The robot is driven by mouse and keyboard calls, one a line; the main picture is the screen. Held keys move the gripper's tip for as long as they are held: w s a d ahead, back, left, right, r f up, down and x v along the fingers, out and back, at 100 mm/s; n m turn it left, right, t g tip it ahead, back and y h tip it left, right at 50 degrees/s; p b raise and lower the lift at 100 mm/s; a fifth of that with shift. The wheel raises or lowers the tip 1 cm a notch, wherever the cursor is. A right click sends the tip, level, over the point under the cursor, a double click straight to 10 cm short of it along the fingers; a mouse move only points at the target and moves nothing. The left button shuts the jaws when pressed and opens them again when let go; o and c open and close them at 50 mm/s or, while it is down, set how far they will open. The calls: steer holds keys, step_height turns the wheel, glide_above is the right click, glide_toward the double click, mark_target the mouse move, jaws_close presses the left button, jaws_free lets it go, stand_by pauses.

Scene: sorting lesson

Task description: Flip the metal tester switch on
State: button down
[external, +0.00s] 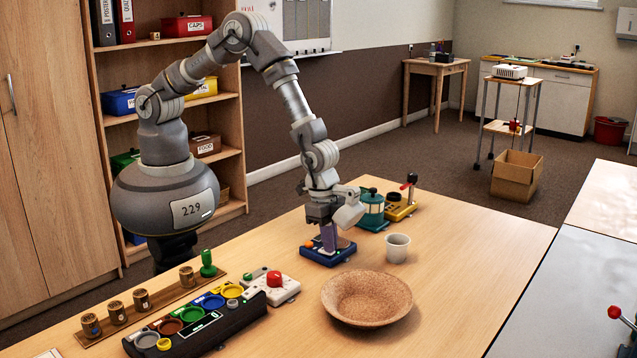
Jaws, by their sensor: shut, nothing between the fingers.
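My gripper (328,238) points down with its fingers shut and empty, right at the top of a small blue box (325,258) on the table. The box has an orange knob at its left and a dark plate at its right. My fingers hide the middle of the box, and I cannot tell whether they touch it. No label shows which one is the metal tester, and the switch position is not readable.
A teal lantern-like canister (371,215) stands close behind my gripper. A white cup (397,248) and a cork bowl (367,298) are at the right. A white box with a red button (273,286) and a black sorting tray (200,331) are at the front left. The table's right side is clear.

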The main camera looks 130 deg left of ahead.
mark_target(319, 250)
steer(key=shift+s+f, duration=0.25)
steer(key=shift+s, duration=0.65)
steer(key=shift+r, duration=0.1)
steer(key=shift+r+p, duration=0.35)
steer(key=shift+p, duration=0.1)
step_height(319, 250, up, 13)
steer(key=s+p, duration=0.1)
steer(key=p, duration=0.4)
steer(key=shift+s, duration=0.35)
steer(key=shift+w, duration=0.1)
steer(key=shift+w+r+b, duration=0.25)
steer(key=shift+w+b, duration=0.35)
steer(key=shift+b, duration=0.1)
steer(key=f+b, duration=0.1)
steer(key=f, duration=0.3)
steer(key=w+f+b, duration=0.1)
steer(key=f+b, duration=0.1)
steer(key=f, duration=0.3)
steer(key=w+f+b, duration=0.1)
steer(key=f+b, duration=0.1)
steer(key=f, duration=0.3)
